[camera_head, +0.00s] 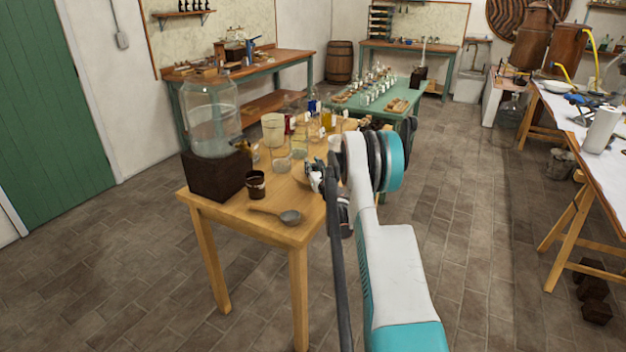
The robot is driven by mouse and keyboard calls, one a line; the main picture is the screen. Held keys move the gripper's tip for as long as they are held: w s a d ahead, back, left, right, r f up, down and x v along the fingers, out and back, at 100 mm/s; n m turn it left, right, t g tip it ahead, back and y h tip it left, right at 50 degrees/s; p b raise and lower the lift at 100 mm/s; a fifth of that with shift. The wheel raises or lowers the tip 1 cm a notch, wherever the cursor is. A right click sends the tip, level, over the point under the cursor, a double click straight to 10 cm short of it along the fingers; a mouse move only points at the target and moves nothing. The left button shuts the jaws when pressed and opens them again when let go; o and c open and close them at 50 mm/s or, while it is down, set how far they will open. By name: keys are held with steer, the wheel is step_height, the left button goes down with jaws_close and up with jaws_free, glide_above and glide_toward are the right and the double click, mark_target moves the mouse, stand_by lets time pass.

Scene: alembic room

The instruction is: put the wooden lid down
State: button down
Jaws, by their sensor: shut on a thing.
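My gripper (316,178) is over the right part of the wooden table (237,207), seen small and partly hidden by my own arm. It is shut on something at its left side. A pale brown, rounded edge (300,177) shows there, which looks like the wooden lid. Most of it is hidden by the gripper or too small to make out. I cannot tell whether it touches the table top.
A large glass jar (211,110) with a tap stands on a dark block (216,175) at the table's left. A dark cup (256,184) and a ladle (288,216) are near the front edge. Several glasses and bottles crowd the back. A green table (408,119) stands behind.

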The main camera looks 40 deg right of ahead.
step_height(320, 180, down, 4)
steer(key=shift+f+b, duration=0.2)
steer(key=shift+b, duration=0.6)
steer(key=shift+r, duration=0.1)
steer(key=c, duration=1.3)
jaws_free()
steer(key=shift+s, duration=0.2)
steer(key=p+v, duration=0.3)
steer(key=v, duration=0.7)
steer(key=shift+s+p, duration=0.1)
steer(key=shift+p, duration=0.3)
steer(key=shift+v, duration=0.8)
